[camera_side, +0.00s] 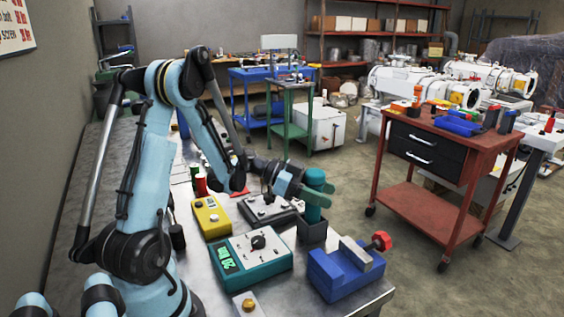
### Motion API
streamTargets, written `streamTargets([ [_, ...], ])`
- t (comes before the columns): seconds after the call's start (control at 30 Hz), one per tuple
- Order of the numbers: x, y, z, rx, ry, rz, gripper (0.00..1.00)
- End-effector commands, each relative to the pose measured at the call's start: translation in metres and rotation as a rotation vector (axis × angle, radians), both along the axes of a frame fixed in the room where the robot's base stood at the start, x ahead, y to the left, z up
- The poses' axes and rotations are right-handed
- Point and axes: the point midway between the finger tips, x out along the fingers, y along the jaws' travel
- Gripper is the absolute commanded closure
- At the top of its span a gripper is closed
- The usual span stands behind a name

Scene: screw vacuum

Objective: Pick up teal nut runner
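The teal nut runner (316,177) stands upright at the right rear of the metal bench, its lower end at a dark holder (312,230). My gripper (320,194) reaches in from the left at the nut runner's height. Its near finger crosses in front of the nut runner, and the other appears to pass behind it, so the fingers look to be on both sides. I cannot tell whether they touch it. The nut runner's middle is partly hidden by the near finger.
On the bench are a teal device with a green display (250,258), a yellow meter (211,216), a grey control box (268,208) and a blue vise with a red knob (345,272). A red cart (440,205) stands to the right, across open floor.

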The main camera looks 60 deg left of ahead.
Motion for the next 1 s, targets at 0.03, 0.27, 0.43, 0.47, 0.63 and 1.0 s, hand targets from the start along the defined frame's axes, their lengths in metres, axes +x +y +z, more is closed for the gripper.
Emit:
streamTargets([
  [0.03,0.0,0.0,0.0,0.0,0.0,0.0,0.77],
  [0.27,0.0,0.0,0.001,-0.001,-0.001,0.0,1.0],
  [0.43,0.0,0.0,0.001,-0.001,-0.001,0.0,1.0],
  [0.47,0.0,0.0,0.001,-0.001,-0.001,0.0,1.0],
  [0.63,0.0,0.0,0.006,-0.001,-0.001,0.0,1.0],
  [1.0,0.0,0.0,0.04,-0.001,-0.001,0.0,1.0],
])
